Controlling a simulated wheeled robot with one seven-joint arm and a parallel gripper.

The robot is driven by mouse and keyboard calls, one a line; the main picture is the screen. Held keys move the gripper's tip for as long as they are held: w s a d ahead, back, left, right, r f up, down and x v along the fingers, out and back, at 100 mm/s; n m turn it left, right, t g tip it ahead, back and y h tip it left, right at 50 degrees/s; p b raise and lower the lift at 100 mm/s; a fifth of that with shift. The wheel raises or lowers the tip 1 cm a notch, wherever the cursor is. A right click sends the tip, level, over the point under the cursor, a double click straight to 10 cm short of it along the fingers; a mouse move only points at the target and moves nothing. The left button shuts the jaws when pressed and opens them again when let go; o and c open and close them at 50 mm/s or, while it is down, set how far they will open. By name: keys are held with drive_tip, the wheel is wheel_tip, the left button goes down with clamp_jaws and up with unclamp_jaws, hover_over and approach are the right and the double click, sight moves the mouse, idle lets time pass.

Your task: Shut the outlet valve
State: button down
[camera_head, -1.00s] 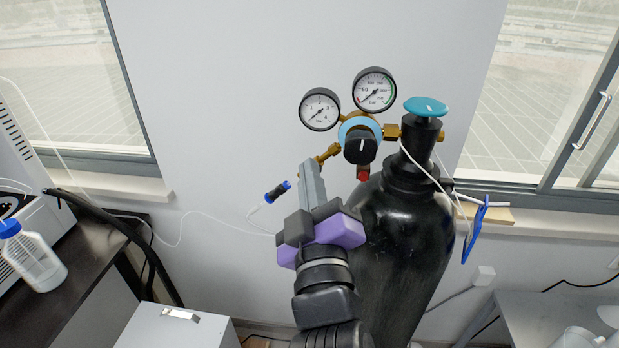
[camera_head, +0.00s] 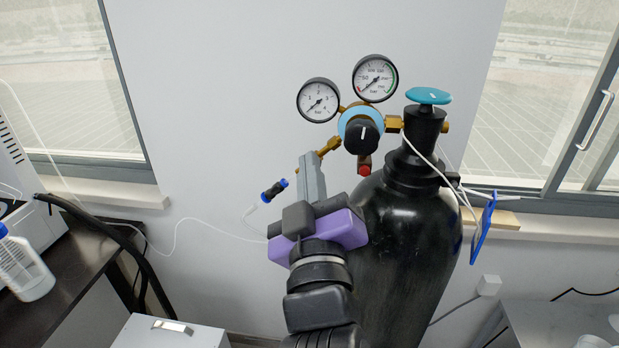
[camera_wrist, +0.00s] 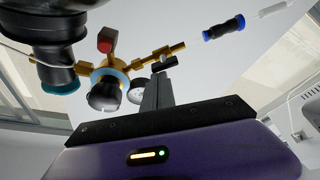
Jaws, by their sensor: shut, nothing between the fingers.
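The brass outlet arm (camera_head: 328,146) runs down and left from the regulator (camera_head: 361,130), which has a black knob and two gauges. Its end is partly hidden behind my gripper (camera_head: 310,158). My gripper's fingers are shut and empty, pointing up at the outlet fitting, just below and left of it. In the wrist view, the fingertips (camera_wrist: 158,80) lie close to a small dark, pale-edged part (camera_wrist: 165,61) beside the brass arm (camera_wrist: 168,50). I cannot tell whether they touch it, nor the valve's position.
A black gas cylinder (camera_head: 412,235) with a teal top handwheel (camera_head: 428,95) stands right of my gripper. A blue-black connector (camera_head: 274,190) on a thin white tube hangs at the left. A red-ended fitting (camera_head: 364,170) sits below the regulator. A dark bench (camera_head: 75,285) is further left.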

drive_tip(key=m+h+b, duration=0.2)
drive_tip(key=m+b, duration=0.3)
drive_tip(key=b, duration=0.1)
drive_tip(key=f+m+h+b, duration=0.1)
drive_tip(key=m+h+b, duration=0.1)
drive_tip(key=m+b, duration=0.3)
drive_tip(key=d+m+h+b, duration=0.1)
drive_tip(key=m+h+b, duration=0.1)
drive_tip(key=m+b, duration=0.3)
drive_tip(key=shift+f+h+b, duration=0.35)
drive_tip(key=shift+h+b, duration=0.05)
drive_tip(key=shift+b, duration=1.45)
drive_tip(key=m+b, duration=0.2)
drive_tip(key=m+h+b, duration=0.1)
drive_tip(key=m, duration=0.1)
drive_tip(key=shift+d+m+g+h+b, duration=0.15)
drive_tip(key=shift+m+g+h+b, duration=0.15)
drive_tip(key=shift+m+b, duration=0.1)
